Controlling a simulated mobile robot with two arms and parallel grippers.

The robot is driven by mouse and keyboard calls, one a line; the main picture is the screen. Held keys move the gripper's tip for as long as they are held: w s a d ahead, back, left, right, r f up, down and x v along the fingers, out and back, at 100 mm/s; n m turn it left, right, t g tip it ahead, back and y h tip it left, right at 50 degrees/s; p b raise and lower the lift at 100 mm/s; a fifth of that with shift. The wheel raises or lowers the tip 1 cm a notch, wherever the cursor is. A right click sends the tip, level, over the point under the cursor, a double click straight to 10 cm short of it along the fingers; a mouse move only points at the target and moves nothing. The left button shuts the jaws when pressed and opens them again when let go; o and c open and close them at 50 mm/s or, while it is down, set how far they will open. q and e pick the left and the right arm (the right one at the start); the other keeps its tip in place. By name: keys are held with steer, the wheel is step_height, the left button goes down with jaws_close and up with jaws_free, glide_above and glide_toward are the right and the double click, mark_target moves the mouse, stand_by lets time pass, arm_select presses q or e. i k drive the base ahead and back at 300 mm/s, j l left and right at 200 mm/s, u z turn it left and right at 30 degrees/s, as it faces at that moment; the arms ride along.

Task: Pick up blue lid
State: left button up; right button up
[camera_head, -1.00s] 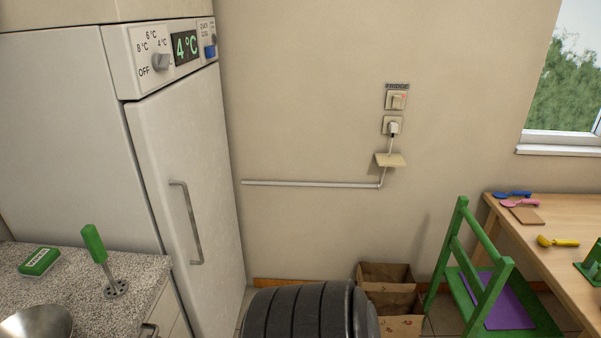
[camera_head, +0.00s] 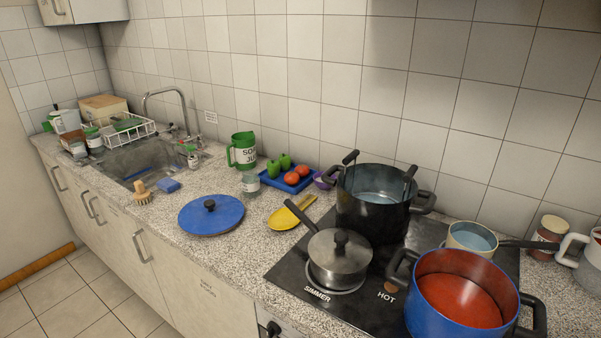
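The blue lid (camera_head: 211,217) lies flat on the speckled counter, left of the stove, near the front edge. It is round with a black knob on top. A blue pot (camera_head: 428,320) with red contents stands uncovered on the stove at the front right. Neither of my grippers shows in the head view.
A sink (camera_head: 150,162) and white dish rack (camera_head: 128,131) are at the left. A blue sponge (camera_head: 168,185) and a brush (camera_head: 141,194) lie left of the lid. A yellow spoon rest (camera_head: 285,219), a green jug (camera_head: 243,150) and a vegetable tray (camera_head: 272,182) are nearby. A steel saucepan (camera_head: 338,262) and large pot (camera_head: 371,215) occupy the stove.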

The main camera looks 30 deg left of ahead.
mark_target(210, 214)
steer(key=u, duration=1.6)
steer(key=l+z, duration=0.1)
steer(key=z, duration=1.55)
steer(key=u, duration=1.7)
steer(key=i+j+z, duration=0.7)
steer(key=i+j, duration=0.1)
steer(key=i, duration=0.1)
